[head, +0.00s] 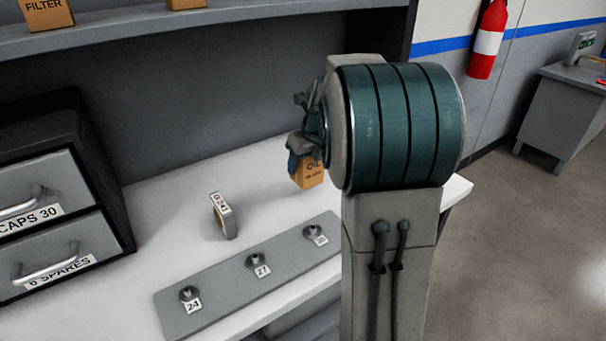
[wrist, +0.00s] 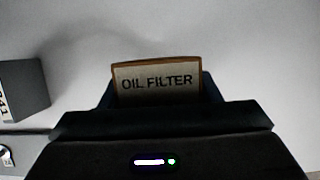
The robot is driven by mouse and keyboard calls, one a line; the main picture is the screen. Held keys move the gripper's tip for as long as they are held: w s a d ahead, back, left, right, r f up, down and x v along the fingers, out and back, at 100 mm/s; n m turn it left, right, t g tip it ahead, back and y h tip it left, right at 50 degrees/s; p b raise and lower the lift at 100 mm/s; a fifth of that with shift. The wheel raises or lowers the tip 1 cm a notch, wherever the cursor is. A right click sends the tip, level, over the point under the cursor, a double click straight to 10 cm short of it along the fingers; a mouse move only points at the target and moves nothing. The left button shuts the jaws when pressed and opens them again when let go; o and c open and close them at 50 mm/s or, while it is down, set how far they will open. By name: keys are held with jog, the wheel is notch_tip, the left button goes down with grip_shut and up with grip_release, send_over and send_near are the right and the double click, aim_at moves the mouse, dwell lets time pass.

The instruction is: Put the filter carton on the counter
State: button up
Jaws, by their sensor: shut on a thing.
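The filter carton (head: 308,176) is a small orange-brown box with dark print, partly hidden by my gripper (head: 303,156) in the head view. In the wrist view its top face reads "OIL FILTER" (wrist: 157,83), and it sits between the dark fingers. My gripper is shut on the carton. The white counter (head: 160,225) spreads below and around it. The carton appears upright, over the back right part of the counter. I cannot tell whether its base touches the surface.
A grey plate (head: 220,295) with several numbered pegs lies along the counter's front. A drawer cabinet (head: 60,205) is at left. A shelf (head: 240,28) above holds another FILTER carton (head: 46,14). Bare counter surrounds the carton.

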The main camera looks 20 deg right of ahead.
jog(key=shift+w+a+f, duration=0.1)
jog(key=shift+a+f, duration=0.05)
jog(key=shift+f, duration=1.9)
jog(key=shift+f, duration=0.15)
jog(key=o, duration=1.2)
jog(key=shift+o, duration=0.2)
